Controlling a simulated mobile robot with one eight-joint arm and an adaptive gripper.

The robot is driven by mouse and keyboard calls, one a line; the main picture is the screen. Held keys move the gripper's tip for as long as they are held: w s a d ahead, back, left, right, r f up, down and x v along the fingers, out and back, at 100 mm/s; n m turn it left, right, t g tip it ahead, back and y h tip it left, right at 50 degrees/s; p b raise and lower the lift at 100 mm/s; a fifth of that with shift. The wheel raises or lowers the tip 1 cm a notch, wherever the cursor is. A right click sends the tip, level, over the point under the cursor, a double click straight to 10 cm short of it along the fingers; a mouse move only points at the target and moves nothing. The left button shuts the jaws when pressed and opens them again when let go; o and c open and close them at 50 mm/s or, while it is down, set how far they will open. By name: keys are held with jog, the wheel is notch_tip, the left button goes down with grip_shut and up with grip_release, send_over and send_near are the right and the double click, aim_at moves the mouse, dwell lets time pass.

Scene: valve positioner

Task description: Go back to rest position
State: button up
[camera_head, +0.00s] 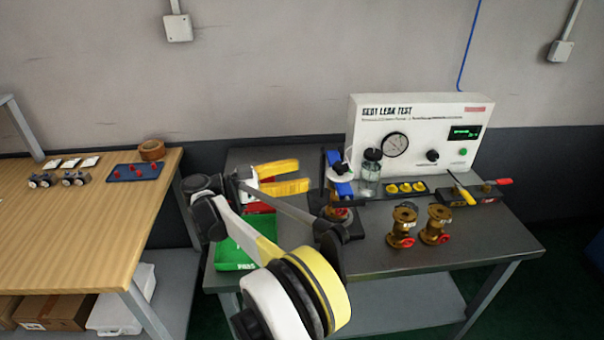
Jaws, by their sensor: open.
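My gripper (302,176) is at the end of my arm, left of the test fixture. Its two yellow fingers point right, one above the other. A gap shows between them and nothing is in it. A blue clamp fixture (342,187) stands right of the fingertips and looks apart from them. A brass valve (336,213) with a red part sits low in the fixture, partly hidden by the fixture and my arm. Two more brass valves (402,228) (436,226) with red handles stand on the grey metal bench (470,258).
The white leak test box (418,137) stands at the bench's back. A glass jar (370,175), a tray of yellow parts (405,188) and a yellow-handled screwdriver (462,190) lie before it. A green bin (232,256) is partly behind my arm. A wooden table (70,225) is at left.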

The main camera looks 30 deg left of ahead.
jog(key=w+d+r+n+t+y, duration=0.1)
jog(key=w+d+r+t+y, duration=0.2)
jog(key=w+r, duration=0.5)
jog(key=w+d+r+t, duration=0.3)
jog(key=w+d+r, duration=0.15)
jog(key=r, duration=0.85)
jog(key=w+d+r+n+t+y, duration=0.2)
jog(key=d+r+n+t+y, duration=0.2)
jog(key=d+r+n+y, duration=0.7)
jog(key=s+d+f+m+g, duration=0.1)
jog(key=s+d+f+g, duration=0.6)
jog(key=s+d+f, duration=0.8)
jog(key=s+d+f+m+g+h, duration=0.1)
jog(key=s+d+f+g, duration=0.7)
jog(key=s+d+f, duration=0.8)
jog(key=s, duration=0.6)
jog(key=shift+f+m+g, duration=0.3)
jog(key=shift+m, duration=0.1)
